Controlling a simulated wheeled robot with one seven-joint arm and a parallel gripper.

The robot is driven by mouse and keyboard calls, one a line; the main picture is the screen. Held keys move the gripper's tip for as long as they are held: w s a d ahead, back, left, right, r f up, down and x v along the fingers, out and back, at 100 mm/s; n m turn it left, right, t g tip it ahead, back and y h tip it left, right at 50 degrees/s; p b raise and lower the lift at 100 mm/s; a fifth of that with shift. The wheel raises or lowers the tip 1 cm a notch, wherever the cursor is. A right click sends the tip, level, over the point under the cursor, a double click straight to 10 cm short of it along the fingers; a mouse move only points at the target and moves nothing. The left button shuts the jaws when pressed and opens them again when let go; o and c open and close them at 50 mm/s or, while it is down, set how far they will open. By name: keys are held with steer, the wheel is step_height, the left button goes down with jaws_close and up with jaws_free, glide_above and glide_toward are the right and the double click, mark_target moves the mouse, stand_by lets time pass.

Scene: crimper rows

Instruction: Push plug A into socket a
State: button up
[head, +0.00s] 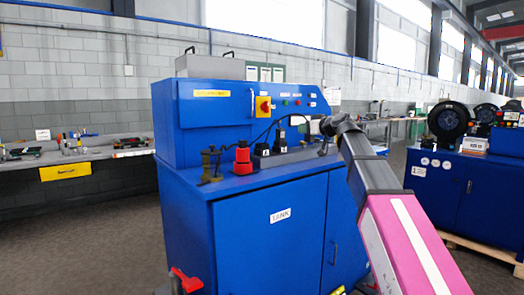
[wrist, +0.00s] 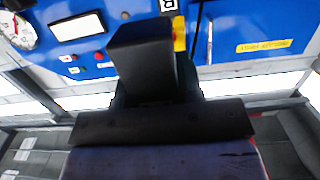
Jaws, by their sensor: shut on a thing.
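My gripper (head: 324,126) is above the right part of the blue machine's top, near the control panel. It is shut on a dark block, which I take to be plug A; the block (wrist: 146,62) fills the middle of the wrist view. Its letter cannot be read. Dark socket blocks with small white labels (head: 280,143) stand on the machine top, left of and below my gripper. I cannot tell which is socket a. A black cable (head: 268,132) arcs over them. The held block looks apart from the sockets, but its far end is hidden.
A red knob-like part (head: 242,158) and a brass-coloured fitting (head: 211,165) stand on the blue machine (head: 238,230) left of the sockets. The panel behind carries a red and yellow switch (head: 263,107). Another blue machine (head: 455,190) stands at right.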

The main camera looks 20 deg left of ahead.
steer(key=w+d+f+m+t+h, duration=0.2)
steer(key=d+f+m+h, duration=0.15)
steer(key=d+f, duration=0.45)
steer(key=w+d+f+m+t+h, duration=0.25)
steer(key=d+f+h, duration=0.2)
steer(key=d, duration=0.65)
steer(key=w+d+f+m+t+h, duration=0.2)
steer(key=d+f+m+h, duration=0.3)
steer(key=d, duration=0.5)
steer(key=s+a+r+n+g+y, duration=0.2)
steer(key=s+a+r+n+y, duration=0.3)
steer(key=a, duration=0.8)
steer(key=s+a+r+n+g+y, duration=0.2)
steer(key=a+r+y, duration=0.35)
steer(key=a, duration=0.75)
steer(key=s+a+r+n+g+y, duration=0.35)
steer(key=a+r, duration=0.35)
steer(key=a, duration=0.5)
steer(key=shift+n+t+h, duration=0.25)
steer(key=shift+t+h, duration=0.15)
steer(key=shift+t, duration=0.1)
steer(key=w+d+f, duration=0.2)
steer(key=w, duration=0.1)
steer(key=w+d+f, duration=0.2)
steer(key=w, duration=0.1)
steer(key=w+d+f, duration=0.2)
steer(key=w, duration=0.1)
steer(key=shift+d+f, duration=0.15)
steer(key=shift+f, duration=2.2)
